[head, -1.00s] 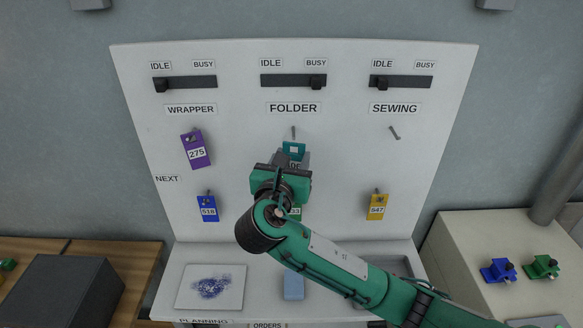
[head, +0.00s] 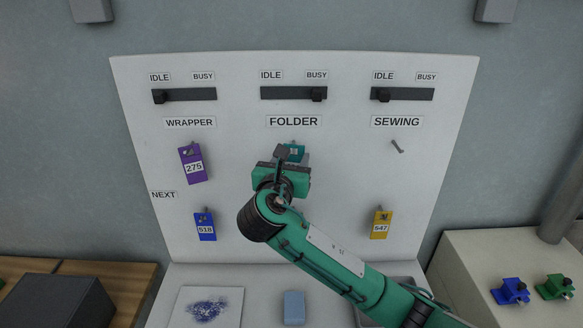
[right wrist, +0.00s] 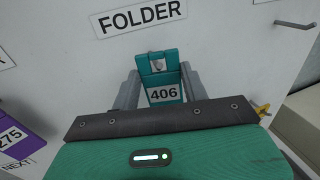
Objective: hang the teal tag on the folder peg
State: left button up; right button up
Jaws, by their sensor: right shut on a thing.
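The teal tag (right wrist: 163,93), numbered 406, sits between the fingers of my right gripper (right wrist: 160,88), upright and facing the board. In the head view only the tag's upper part (head: 296,150) shows, below the FOLDER label, with my right gripper (head: 292,156) shut on it. The folder peg (right wrist: 158,63) shows as a small grey end at the hole near the tag's top. I cannot tell how far it passes through. My left gripper is not in view.
A purple tag 275 (head: 193,164) hangs under WRAPPER. A blue tag 518 (head: 205,226) and a yellow tag 547 (head: 381,224) hang lower. The SEWING peg (head: 397,146) is bare. Black sliders (head: 293,94) run along the board's top.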

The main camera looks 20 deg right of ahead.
jog(key=shift+w+d, duration=0.1)
jog(key=shift+w, duration=0.2)
jog(key=shift+w+d+r, duration=0.1)
jog(key=shift+w, duration=0.15)
jog(key=shift+w+d+f+p, duration=0.1)
jog(key=shift+w+f+p, duration=0.15)
jog(key=shift+w+p, duration=0.1)
jog(key=shift+f+p, duration=0.15)
jog(key=shift+p, duration=0.15)
jog(key=shift+w+f, duration=0.1)
jog(key=o, duration=1)
jog(key=shift+o, duration=0.2)
